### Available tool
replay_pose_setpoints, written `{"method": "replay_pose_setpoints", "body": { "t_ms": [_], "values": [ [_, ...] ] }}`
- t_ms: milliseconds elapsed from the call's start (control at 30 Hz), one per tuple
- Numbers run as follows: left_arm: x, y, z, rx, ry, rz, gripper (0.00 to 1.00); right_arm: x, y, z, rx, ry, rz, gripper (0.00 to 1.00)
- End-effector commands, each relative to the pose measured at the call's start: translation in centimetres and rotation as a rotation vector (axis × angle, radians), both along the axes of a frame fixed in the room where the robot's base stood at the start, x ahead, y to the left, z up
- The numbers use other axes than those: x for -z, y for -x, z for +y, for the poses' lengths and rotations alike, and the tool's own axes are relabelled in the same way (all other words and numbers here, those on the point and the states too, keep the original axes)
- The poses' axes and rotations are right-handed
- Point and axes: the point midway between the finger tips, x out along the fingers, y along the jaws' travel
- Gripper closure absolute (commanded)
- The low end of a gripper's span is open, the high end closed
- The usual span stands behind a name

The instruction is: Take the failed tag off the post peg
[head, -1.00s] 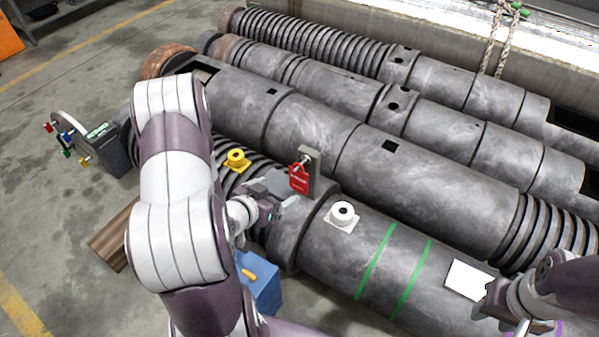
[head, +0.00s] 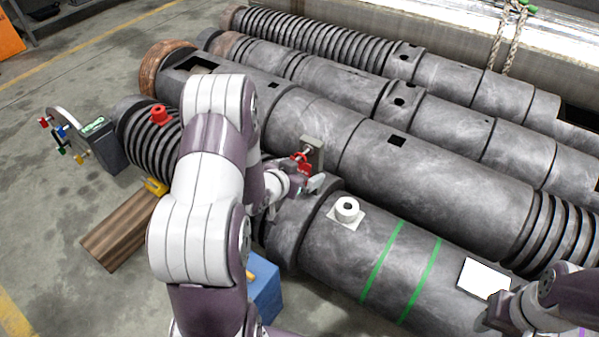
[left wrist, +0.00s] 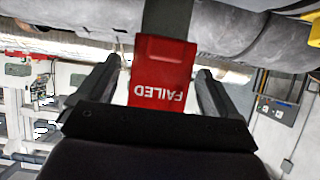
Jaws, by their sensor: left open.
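The red failed tag (head: 305,162) hangs at the peg of the grey post (head: 313,147) on the near barrel. In the left wrist view the tag (left wrist: 161,72) faces me, its word FAILED upside down, below the grey post (left wrist: 167,18). My left gripper (head: 308,186) is at the tag. Its two fingers are open, one on each side of the tag, with a visible gap at each side. The tag's lower end is hidden behind the gripper body in the wrist view. My right gripper (head: 503,312) is at the lower right, over the near barrel; its fingers are unclear.
A white ring fitting (head: 346,210) stands on the near barrel, right of the post. A white sheet (head: 484,278) lies farther right. A red fitting (head: 160,115) sits on the ribbed part. A blue box (head: 264,290) and wooden beam (head: 120,235) are on the floor.

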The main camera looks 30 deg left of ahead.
Motion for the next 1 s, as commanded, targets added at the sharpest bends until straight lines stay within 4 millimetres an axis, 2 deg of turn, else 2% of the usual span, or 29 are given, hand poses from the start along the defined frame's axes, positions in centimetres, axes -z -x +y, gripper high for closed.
{"method": "replay_pose_setpoints", "body": {
  "t_ms": [33, 200, 767, 1000],
  "values": [
    [0.0, 0.0, 0.0, 0.000, 0.000, 0.000, 0.06, 0.0, 0.0, 0.0, 0.000, 0.000, 0.000, 0.57],
    [0.0, 0.0, 0.0, 0.000, 0.000, 0.000, 0.59, 0.0, 0.0, 0.0, 0.000, 0.000, 0.000, 0.57],
    [-0.4, 0.1, 0.0, 0.000, 0.001, 0.000, 0.59, -0.7, 0.0, 0.0, 0.000, 0.000, 0.000, 0.57],
    [-0.8, 1.1, 0.1, -0.001, 0.000, 0.001, 0.59, -1.3, 0.0, 0.0, 0.000, 0.000, 0.000, 0.57]
  ]
}}
